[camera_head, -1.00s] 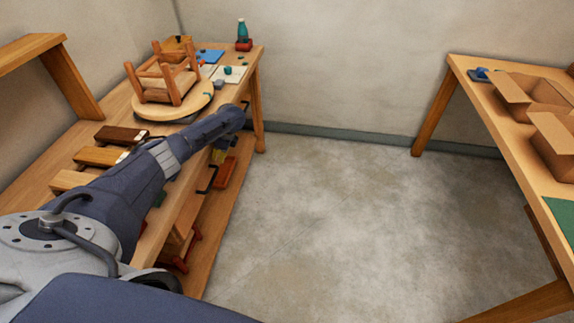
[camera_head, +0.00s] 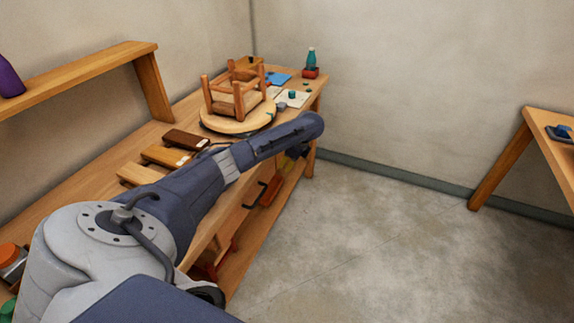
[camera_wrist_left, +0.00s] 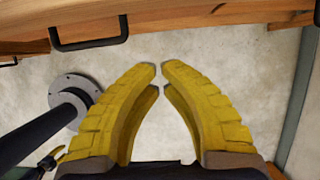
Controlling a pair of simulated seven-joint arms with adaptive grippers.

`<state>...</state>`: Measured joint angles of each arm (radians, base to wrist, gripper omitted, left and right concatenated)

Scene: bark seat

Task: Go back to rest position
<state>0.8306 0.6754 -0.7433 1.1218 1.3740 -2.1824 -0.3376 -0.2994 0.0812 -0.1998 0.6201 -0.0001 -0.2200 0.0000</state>
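My left arm reaches forward along the right edge of the long bench in the head view. Its gripper (camera_head: 289,162) hangs beyond the bend, small, dark and partly hidden there. In the left wrist view the yellow fingers of the left gripper (camera_wrist_left: 161,68) stand with a narrow gap between their tips. Grey floor shows through the gap, and they hold nothing. My right gripper is in neither view.
An upturned wooden stool (camera_head: 236,96) sits on a round board (camera_head: 214,122) on the bench. A teal bottle (camera_head: 311,57) stands behind. Drawer handles (camera_wrist_left: 90,44) lie close to the left gripper. A second table (camera_head: 535,133) is at right; floor between is clear.

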